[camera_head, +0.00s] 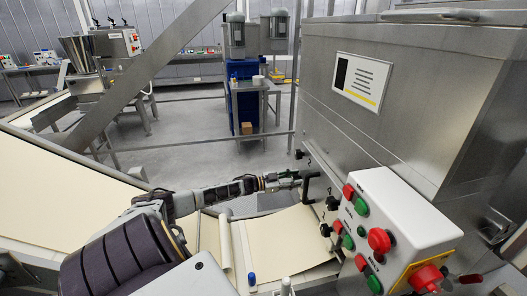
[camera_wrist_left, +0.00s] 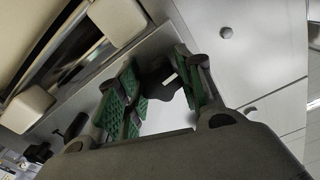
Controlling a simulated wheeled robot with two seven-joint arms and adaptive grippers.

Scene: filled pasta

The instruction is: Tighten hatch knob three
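My left gripper (camera_head: 308,182) reaches in from the left to the grey hatch side in the head view. In the left wrist view its green pads (camera_wrist_left: 163,88) stand on both sides of a black lobed knob (camera_wrist_left: 158,78) with a white mark, and they appear to touch it. In the head view that knob is mostly hidden by the fingers. Other black knobs show on the machine's side: one above (camera_head: 299,154), one below the gripper (camera_head: 332,203) and one lower still (camera_head: 326,230). My right gripper is not in view.
A control box (camera_head: 398,222) with red and green buttons juts out right of the gripper. A cream belt (camera_head: 285,242) runs below the arm. The steel hopper (camera_head: 420,95) fills the upper right. In the left wrist view, a round grey stud (camera_wrist_left: 226,32) sits on the panel.

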